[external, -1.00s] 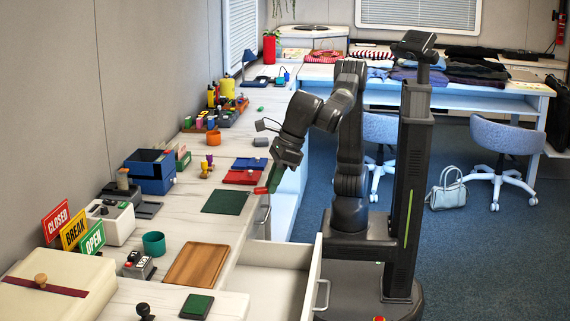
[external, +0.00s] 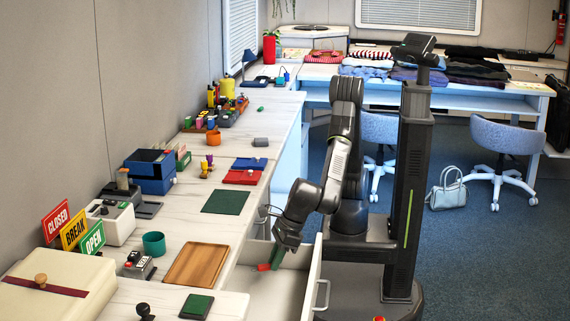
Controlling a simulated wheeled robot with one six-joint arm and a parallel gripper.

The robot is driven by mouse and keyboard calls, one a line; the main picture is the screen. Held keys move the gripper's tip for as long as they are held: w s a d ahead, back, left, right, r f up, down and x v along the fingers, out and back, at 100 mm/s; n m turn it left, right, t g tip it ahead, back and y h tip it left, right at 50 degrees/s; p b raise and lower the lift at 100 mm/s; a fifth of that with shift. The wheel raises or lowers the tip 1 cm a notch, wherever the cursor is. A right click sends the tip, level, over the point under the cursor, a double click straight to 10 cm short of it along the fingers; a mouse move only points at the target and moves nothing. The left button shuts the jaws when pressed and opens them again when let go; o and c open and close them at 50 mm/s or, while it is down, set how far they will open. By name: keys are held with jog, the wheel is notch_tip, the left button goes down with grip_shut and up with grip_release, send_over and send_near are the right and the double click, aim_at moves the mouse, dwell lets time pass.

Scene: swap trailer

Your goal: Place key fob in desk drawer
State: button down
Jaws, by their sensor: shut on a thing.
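My gripper (external: 279,256) points down over the open desk drawer (external: 268,300) and is shut on a small red and green thing (external: 265,267), which may be the key fob. The held thing is at or just above the drawer's inside; whether it touches the drawer floor I cannot tell. The drawer is white, pulled out from the desk, with a metal handle (external: 323,296) on its front. The drawer's visible inside looks empty.
On the desk beside the drawer are a wooden tray (external: 198,265), a dark green mat (external: 225,201), a teal cup (external: 154,244) and a green pad (external: 197,306). The drawer's front panel (external: 315,268) stands close to my arm.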

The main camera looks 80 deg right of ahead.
aim_at(271, 291)
notch_tip(271, 291, down, 8)
jog(key=b, duration=0.2)
jog(key=shift+r+b, duration=0.15)
jog(key=shift+b, duration=0.2)
jog(key=shift+f, duration=0.2)
jog(key=c, duration=1.3)
grip_release()
jog(key=shift+r, duration=0.1)
jog(key=shift+c, duration=0.2)
jog(key=shift+r, duration=0.4)
jog(key=p+v, duration=0.4)
jog(key=v, duration=0.7)
jog(key=shift+s+r, duration=0.2)
jog(key=shift+s, duration=0.1)
